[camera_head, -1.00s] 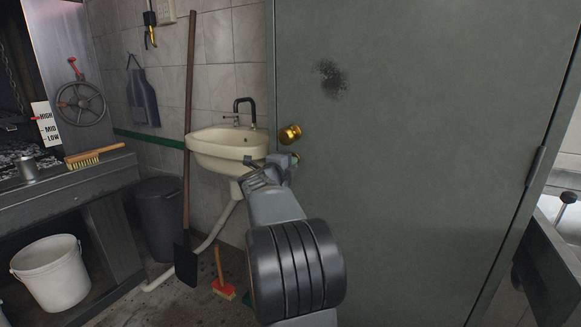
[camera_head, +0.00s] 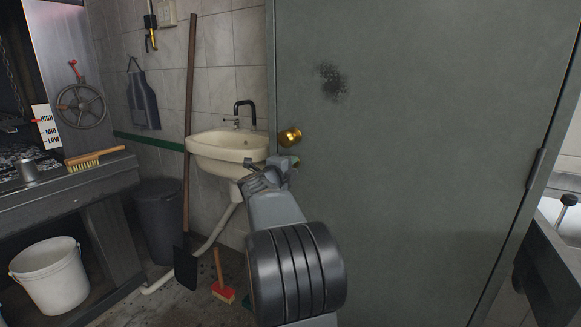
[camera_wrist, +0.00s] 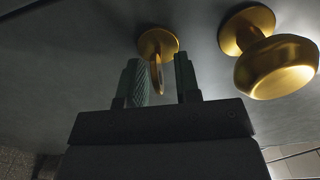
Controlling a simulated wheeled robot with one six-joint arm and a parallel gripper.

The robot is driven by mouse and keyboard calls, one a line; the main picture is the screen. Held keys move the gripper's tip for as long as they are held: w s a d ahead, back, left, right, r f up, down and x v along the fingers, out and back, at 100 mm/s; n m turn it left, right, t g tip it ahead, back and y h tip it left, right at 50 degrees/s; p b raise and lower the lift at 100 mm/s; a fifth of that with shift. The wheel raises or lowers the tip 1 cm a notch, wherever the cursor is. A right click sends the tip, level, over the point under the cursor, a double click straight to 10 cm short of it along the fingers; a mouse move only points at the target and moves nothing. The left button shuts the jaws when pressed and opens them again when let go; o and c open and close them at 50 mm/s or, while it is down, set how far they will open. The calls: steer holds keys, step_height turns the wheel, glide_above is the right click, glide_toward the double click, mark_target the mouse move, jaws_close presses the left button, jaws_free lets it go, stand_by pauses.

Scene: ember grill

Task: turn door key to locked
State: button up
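The closed grey-green door (camera_head: 420,150) fills the right half of the head view. Its round brass knob (camera_head: 290,137) sits near the left edge and shows large at the upper right of the wrist view (camera_wrist: 278,68). The brass door key (camera_wrist: 156,76) stands edge-on in its round brass plate (camera_wrist: 158,42), beside the knob. My gripper (camera_wrist: 160,78) is open, with one green finger on each side of the key. A gap shows between the key and the right finger; whether the left finger touches it I cannot tell. In the head view my gripper (camera_head: 280,166) hides the key.
A cream sink (camera_head: 228,148) with a black tap is just left of the door. A long-handled shovel (camera_head: 189,120) leans in front of the wall. A red brush (camera_head: 222,290) stands on the floor, with a dark bin (camera_head: 160,220) and a white bucket (camera_head: 50,278) further left.

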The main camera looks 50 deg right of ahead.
steer(key=p+v, duration=0.1)
steer(key=v, duration=1.2)
steer(key=shift+a+p, duration=0.3)
steer(key=shift+a, duration=0.1)
steer(key=w+a+r+n+t+y+p, duration=0.4)
steer(key=w+a+r+n+t+p, duration=0.1)
steer(key=a+r+n+t+p, duration=0.3)
steer(key=a+r+n+t+y+p, duration=0.1)
steer(key=a+r+n+y+p, duration=0.1)
steer(key=a+n+y+p, duration=0.85)
steer(key=s+a+f+n+g+y+p, duration=0.1)
steer(key=s+a+n+g+p, duration=0.2)
steer(key=s+n, duration=0.4)
steer(key=s+a+f+n+g+y+p, duration=0.2)
steer(key=s+a+n+g+p, duration=0.2)
steer(key=s+n, duration=0.4)
steer(key=s+a+g, duration=0.1)
steer(key=s+g, duration=0.1)
steer(key=shift+g+p, duration=0.3)
steer(key=shift+s+a, duration=0.1)
